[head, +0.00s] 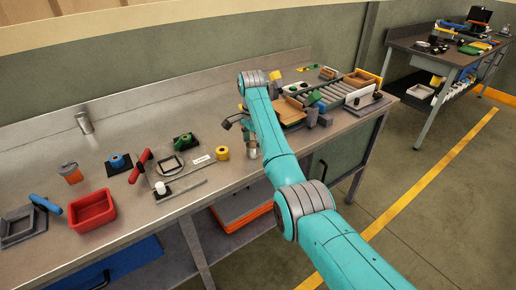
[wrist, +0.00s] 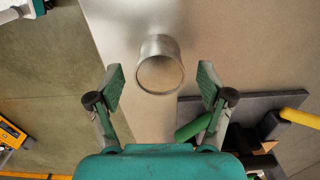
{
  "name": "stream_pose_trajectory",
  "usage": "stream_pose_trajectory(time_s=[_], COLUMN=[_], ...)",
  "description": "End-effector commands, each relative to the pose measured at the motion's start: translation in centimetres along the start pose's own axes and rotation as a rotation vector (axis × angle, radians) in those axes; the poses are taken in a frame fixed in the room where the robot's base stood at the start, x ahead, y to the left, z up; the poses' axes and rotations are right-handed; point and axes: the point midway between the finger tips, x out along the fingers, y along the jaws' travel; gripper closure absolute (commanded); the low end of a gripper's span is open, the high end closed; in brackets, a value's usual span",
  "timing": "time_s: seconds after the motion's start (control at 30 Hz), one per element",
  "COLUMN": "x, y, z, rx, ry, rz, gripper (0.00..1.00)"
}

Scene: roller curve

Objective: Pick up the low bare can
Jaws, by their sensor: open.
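The low bare can (wrist: 160,68) is a short, plain metal cylinder near an edge of the bench in the wrist view. Its round end faces the camera. My gripper (wrist: 161,78) is open, with one green-padded finger on each side of the can's lower part in the picture. Clear gaps show on both sides, and I cannot tell the height difference. In the head view my gripper (head: 240,122) is partly hidden by my arm. A small metallic shape below it, probably the can (head: 252,150), stands near the bench's front edge.
A dark plate with a green cylinder (wrist: 193,129) and a yellow bar (wrist: 300,118) lies close to the right finger. A yellow roll (head: 222,153) and a taller metal cylinder (head: 84,122) stand on the bench. The bench surface above the can in the wrist view is clear.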

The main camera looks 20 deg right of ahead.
Motion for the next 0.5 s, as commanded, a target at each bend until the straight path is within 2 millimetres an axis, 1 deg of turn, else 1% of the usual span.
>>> stream_pose_trajectory(time_s=[0.03, 0.13, 0.37, 0.4, 0.47, 0.5], x=[0.8, 1.7, 1.8, 1.8, 1.8, 1.8], y=[0.0, 0.0, -0.1, -0.1, -0.1, -0.1], z=[0.4, 0.8, 0.9, 0.9, 0.9, 0.9], rx=[0.000, 0.001, 0.002, 0.002, 0.002, 0.002], ry=[0.000, 0.000, 0.000, 0.000, 0.000, 0.000], rz=[0.001, 0.000, -0.001, -0.001, -0.001, -0.001], gripper=[0.21, 0.21, 0.21, 0.31, 0.46, 0.56])
